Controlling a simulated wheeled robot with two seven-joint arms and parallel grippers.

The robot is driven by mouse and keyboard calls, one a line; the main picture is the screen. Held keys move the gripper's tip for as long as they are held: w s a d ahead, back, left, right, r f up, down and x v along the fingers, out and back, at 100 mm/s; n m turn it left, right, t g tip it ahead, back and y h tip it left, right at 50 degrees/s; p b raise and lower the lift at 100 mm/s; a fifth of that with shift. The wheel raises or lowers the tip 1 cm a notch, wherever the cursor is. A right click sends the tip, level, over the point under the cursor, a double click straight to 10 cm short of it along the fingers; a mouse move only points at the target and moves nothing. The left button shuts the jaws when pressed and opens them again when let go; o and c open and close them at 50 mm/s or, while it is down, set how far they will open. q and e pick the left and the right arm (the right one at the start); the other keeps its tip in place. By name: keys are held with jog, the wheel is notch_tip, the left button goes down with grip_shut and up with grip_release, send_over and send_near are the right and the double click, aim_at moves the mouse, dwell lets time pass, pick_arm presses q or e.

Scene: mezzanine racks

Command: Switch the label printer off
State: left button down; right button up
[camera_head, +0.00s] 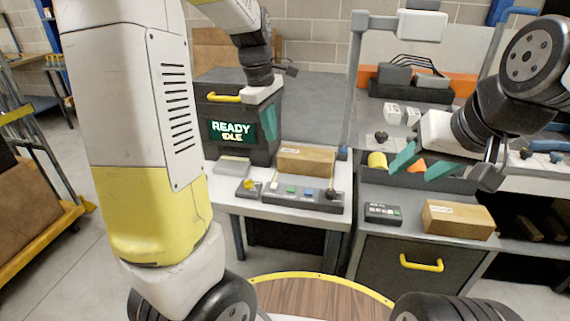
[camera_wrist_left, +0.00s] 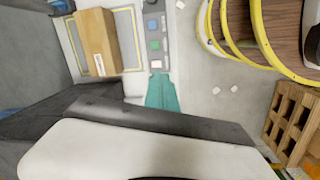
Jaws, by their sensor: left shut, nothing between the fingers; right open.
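The label printer (camera_head: 205,105) is a dark box with a yellow handle on top. Its lit screen (camera_head: 231,131) reads READY IDLE. In front of it a grey strip (camera_head: 302,202) carries a pale, a green and a blue button and a dark knob; its buttons also show in the left wrist view (camera_wrist_left: 154,45). A small box with a yellow knob (camera_head: 248,186) sits left of the strip. My left gripper (camera_head: 270,124) is shut and empty, in front of the printer; its teal tips (camera_wrist_left: 162,92) appear near the strip's pale-button end. My right gripper (camera_head: 415,162) is open above the right bench.
A cardboard box (camera_head: 306,160) lies behind the strip; it also shows in the left wrist view (camera_wrist_left: 97,42). On the right cabinet lie a small dark device (camera_head: 383,213) and another cardboard box (camera_head: 457,219). A yellow-rimmed round wooden top (camera_head: 320,295) is in front.

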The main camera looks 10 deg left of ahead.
aim_at(276, 183)
pick_arm(q)
jog(key=w+f+n+g+y, duration=0.1)
jog(key=w+f+n, duration=0.2)
jog(key=w, duration=0.2)
jog(key=shift+f+n, duration=0.4)
notch_tip(276, 183, down, 14)
jog(key=shift+f, duration=0.1)
dwell(0.3)
jog(key=shift+f, duration=0.2)
jog(key=shift+r, duration=0.1)
jog(key=shift+s, duration=0.1)
jog(key=shift+s+r, duration=0.25)
jog(key=shift+s, duration=0.4)
